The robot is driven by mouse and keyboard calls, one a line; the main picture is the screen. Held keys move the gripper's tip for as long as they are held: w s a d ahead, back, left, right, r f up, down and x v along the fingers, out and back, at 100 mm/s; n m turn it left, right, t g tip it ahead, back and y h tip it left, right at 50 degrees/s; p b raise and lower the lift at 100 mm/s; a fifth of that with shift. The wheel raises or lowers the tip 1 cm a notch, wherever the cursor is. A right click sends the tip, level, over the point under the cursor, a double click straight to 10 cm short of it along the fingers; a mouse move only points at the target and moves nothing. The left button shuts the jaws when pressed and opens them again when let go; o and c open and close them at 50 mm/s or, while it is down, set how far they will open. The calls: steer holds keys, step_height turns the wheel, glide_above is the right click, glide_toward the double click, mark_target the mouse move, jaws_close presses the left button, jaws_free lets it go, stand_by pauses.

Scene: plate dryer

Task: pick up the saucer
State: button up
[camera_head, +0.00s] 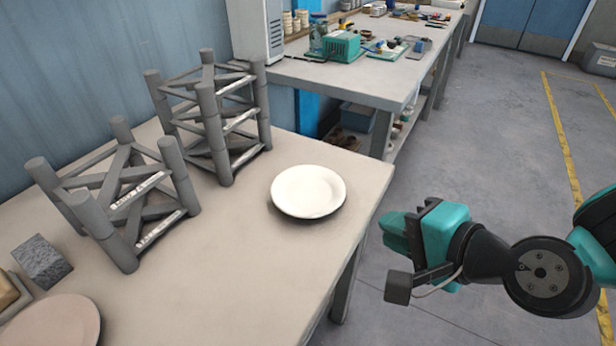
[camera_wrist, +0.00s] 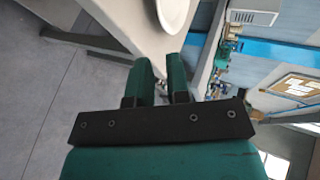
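A round white saucer (camera_head: 308,191) lies flat near the right edge of the beige table (camera_head: 230,265). The saucer also shows at the top of the wrist view (camera_wrist: 175,12), cut off by the frame edge. My gripper (camera_head: 390,232) is beyond the table's right edge, to the right of and apart from the saucer. In the wrist view my gripper (camera_wrist: 162,78) has its two green fingers apart with a gap between them and nothing held.
Two grey racks of bars (camera_head: 118,192) and (camera_head: 212,115) stand at the left and back of the table. A pinkish plate (camera_head: 55,325) and a grey block (camera_head: 41,261) are at the front left. A workbench (camera_head: 350,80) with tools stands behind. The table around the saucer is clear.

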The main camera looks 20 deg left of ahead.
steer(key=p, duration=0.2)
glide_toward(333, 211)
steer(key=x, duration=1.1)
steer(key=shift+b, duration=0.3)
steer(key=shift+r, duration=0.1)
jaws_close()
